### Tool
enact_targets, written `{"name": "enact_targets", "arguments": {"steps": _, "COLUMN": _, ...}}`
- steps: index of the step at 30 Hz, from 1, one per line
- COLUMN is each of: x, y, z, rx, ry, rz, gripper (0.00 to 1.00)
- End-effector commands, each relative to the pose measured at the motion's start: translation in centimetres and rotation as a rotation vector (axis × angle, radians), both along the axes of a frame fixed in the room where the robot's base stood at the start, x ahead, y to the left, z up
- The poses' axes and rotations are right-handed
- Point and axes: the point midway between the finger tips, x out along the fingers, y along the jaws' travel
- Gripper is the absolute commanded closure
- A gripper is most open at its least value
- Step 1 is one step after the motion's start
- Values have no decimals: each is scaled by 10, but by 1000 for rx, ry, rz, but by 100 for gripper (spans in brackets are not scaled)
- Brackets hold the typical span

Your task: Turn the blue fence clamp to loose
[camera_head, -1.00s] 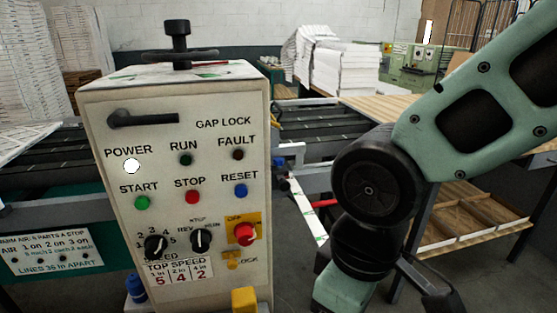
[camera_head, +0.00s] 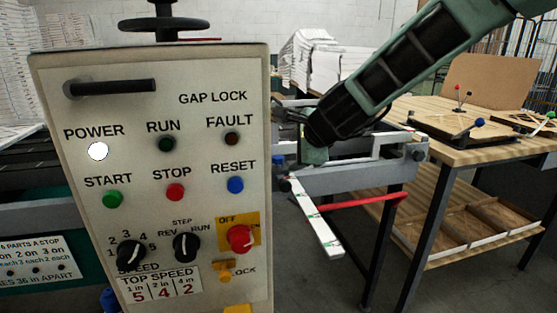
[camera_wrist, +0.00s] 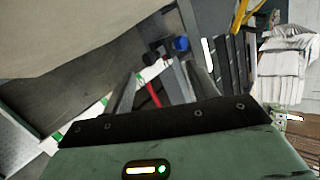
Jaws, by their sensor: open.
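A small blue part (camera_head: 278,160), which looks like the blue fence clamp, sits beside the conveyor just right of the control box. In the wrist view a blue knob (camera_wrist: 181,44) shows beyond my fingertips, next to a dark part. Its turn position is too small to tell. My gripper (camera_wrist: 163,80) is open, with nothing seen between its fingers, and is apart from the knob. In the head view my arm reaches down from the upper right, and its wrist end (camera_head: 314,152) is right of the blue part. My fingers cannot be made out there.
The control box (camera_head: 200,115) stands close at left, with a lever and a blue reset button (camera_head: 235,185). A red bar (camera_head: 350,202) and a white rail (camera_head: 318,220) lie below my arm. A wooden table (camera_head: 450,150) with a jig stands at right.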

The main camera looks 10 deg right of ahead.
Motion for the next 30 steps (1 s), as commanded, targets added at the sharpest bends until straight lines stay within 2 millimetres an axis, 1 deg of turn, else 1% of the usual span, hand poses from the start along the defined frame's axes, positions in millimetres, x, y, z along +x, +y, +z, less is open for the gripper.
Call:
{"name": "enact_targets", "arguments": {"steps": 1, "x": 13, "y": 0, "z": 7, "rx": 100, "ry": -1, "rz": -111, "gripper": 42}}
{"name": "enact_targets", "arguments": {"steps": 3, "x": 29, "y": -1, "z": 15, "rx": 263, "ry": 8, "rz": -291, "gripper": 42}}
{"name": "enact_targets", "arguments": {"steps": 6, "x": 47, "y": -6, "z": 24, "rx": 502, "ry": 40, "rz": -556, "gripper": 42}}
{"name": "enact_targets", "arguments": {"steps": 9, "x": 55, "y": -8, "z": 28, "rx": 702, "ry": 89, "rz": -782, "gripper": 42}}
{"name": "enact_targets", "arguments": {"steps": 12, "x": 58, "y": -9, "z": 30, "rx": 835, "ry": 135, "rz": -938, "gripper": 42}}
{"name": "enact_targets", "arguments": {"steps": 15, "x": 59, "y": -8, "z": 30, "rx": 905, "ry": 163, "rz": -1022, "gripper": 42}}
{"name": "enact_targets", "arguments": {"steps": 20, "x": 65, "y": -8, "z": 23, "rx": 928, "ry": 177, "rz": -1053, "gripper": 42}}
{"name": "enact_targets", "arguments": {"steps": 23, "x": 74, "y": -7, "z": 12, "rx": 926, "ry": 178, "rz": -1050, "gripper": 42}}
{"name": "enact_targets", "arguments": {"steps": 30, "x": 109, "y": -7, "z": -23, "rx": 924, "ry": 177, "rz": -1048, "gripper": 42}}
